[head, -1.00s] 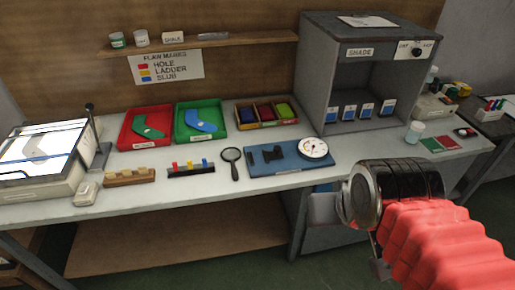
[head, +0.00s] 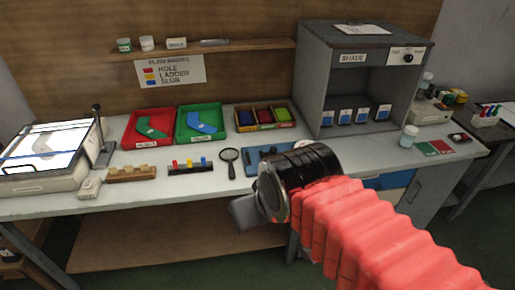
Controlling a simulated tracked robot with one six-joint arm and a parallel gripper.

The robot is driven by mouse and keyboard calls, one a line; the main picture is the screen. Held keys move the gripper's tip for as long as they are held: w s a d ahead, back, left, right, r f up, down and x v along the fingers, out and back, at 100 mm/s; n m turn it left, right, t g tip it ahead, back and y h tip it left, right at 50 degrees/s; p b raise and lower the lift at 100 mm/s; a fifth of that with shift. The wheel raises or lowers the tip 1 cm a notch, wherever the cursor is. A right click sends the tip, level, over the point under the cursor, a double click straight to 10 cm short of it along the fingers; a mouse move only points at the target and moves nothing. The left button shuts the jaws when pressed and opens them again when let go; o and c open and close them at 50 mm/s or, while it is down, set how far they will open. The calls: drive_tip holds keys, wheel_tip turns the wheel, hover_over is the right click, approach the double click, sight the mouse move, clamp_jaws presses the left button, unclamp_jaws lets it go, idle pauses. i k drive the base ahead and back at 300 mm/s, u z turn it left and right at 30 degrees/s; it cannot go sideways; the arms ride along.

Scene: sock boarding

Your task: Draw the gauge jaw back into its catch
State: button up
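The gauge stands on a blue board (head: 252,168) in the middle of the bench. Its dark jaw part (head: 268,155) shows small at the board's back left. The dial and the right part of the board are hidden behind my black wrist and red-sleeved arm. My gripper (head: 243,212) is a grey shape in front of the bench's front edge, below and left of my wrist in the picture. It appears apart from the gauge. Its fingers are too hidden to tell whether they are open or shut.
A magnifying glass (head: 230,156) lies just left of the gauge board. A peg rack (head: 190,168) and a wooden block (head: 133,173) are further left. Red (head: 146,143) and green (head: 186,135) trays stand behind. A grey shade cabinet (head: 316,75) rises behind right.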

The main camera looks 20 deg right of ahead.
sight(273, 150)
drive_tip(key=i, duration=1)
drive_tip(key=u, duration=0.1)
